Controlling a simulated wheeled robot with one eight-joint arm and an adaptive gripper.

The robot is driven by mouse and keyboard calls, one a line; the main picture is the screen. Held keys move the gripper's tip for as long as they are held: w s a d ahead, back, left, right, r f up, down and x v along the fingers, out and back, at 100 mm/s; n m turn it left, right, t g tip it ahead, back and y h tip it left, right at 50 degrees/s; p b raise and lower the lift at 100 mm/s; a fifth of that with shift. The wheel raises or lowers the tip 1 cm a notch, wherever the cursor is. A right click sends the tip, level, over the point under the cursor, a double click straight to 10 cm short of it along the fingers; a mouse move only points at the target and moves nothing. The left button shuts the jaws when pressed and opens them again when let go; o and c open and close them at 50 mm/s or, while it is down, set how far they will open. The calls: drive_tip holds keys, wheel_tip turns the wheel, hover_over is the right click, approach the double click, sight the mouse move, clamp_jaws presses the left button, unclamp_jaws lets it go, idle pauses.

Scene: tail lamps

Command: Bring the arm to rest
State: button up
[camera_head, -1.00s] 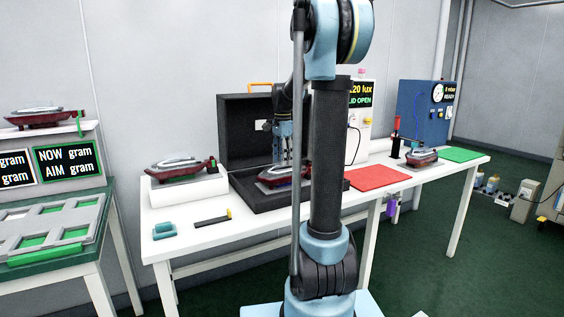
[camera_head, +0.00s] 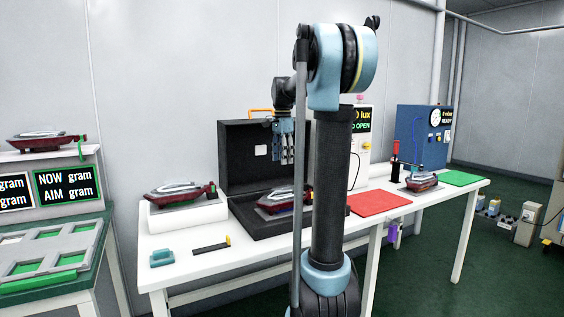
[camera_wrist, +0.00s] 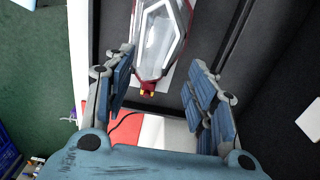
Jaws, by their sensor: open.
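My gripper (camera_head: 285,160) hangs fingers down above the black open box (camera_head: 245,150), in front of its raised lid. In the wrist view my gripper (camera_wrist: 160,95) has its two blue fingers wide apart with nothing between them. A red and silver tail lamp (camera_head: 285,196) lies in the box below the gripper. It also shows in the wrist view (camera_wrist: 160,40), beyond the fingertips and apart from them. My arm column hides part of the box's right side.
A red mat (camera_head: 378,204) and a green mat (camera_head: 460,178) lie on the white table. A teal block (camera_head: 162,258) is near the front edge. The air above is clear.

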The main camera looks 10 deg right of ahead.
drive_tip(key=s+f+n+t, duration=0.1)
drive_tip(key=s+f+n, duration=0.6)
drive_tip(key=s+f, duration=0.6)
drive_tip(key=s+f+n+t, duration=0.1)
drive_tip(key=s+f+n, duration=0.6)
drive_tip(key=s+f, duration=0.6)
drive_tip(key=s, duration=0.8)
drive_tip(key=shift+s+f+n, duration=0.25)
drive_tip(key=shift+s+n, duration=0.05)
drive_tip(key=shift+s, duration=0.1)
drive_tip(key=shift+w+f, duration=0.2)
drive_tip(key=shift+w, duration=0.3)
